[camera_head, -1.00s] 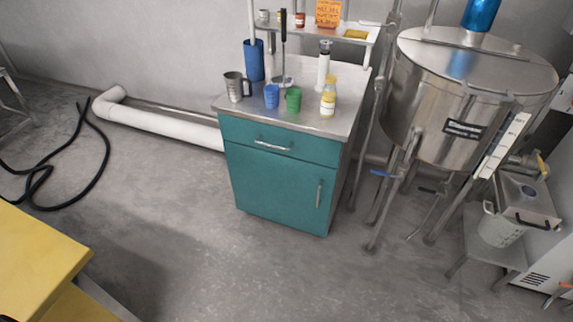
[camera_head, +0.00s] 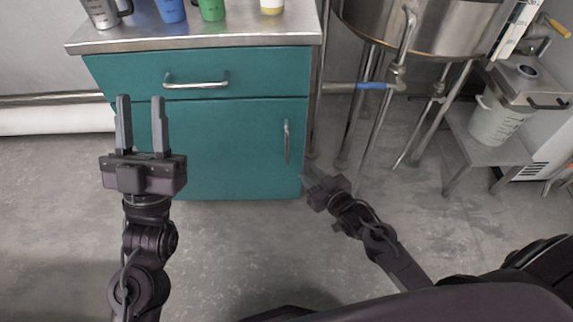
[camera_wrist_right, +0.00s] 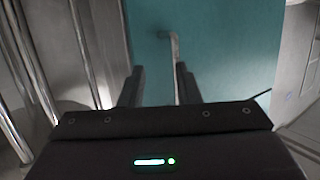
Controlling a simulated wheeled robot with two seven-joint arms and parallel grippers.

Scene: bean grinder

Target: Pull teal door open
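The teal door (camera_head: 228,150) is the lower front of a cabinet, below a teal drawer (camera_head: 130,72), and looks shut. Its upright metal handle (camera_head: 287,142) is near the door's right edge. In the right wrist view the handle (camera_wrist_right: 174,45) shows beyond the fingers, in line with the gap between them and closer to the right-hand finger. My right gripper (camera_head: 307,178) is low by the door's right edge, just below the handle; its fingers (camera_wrist_right: 158,80) are apart and empty. My left gripper (camera_head: 141,98) is open and empty, in front of the cabinet's left side.
Cups stand on the metal top (camera_head: 230,30). A steel tank (camera_head: 425,30) on legs and a blue-handled valve (camera_head: 375,86) are close on the right. A low metal stand (camera_head: 490,148) holds a bucket (camera_head: 497,120). The floor (camera_head: 235,245) before the cabinet is clear.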

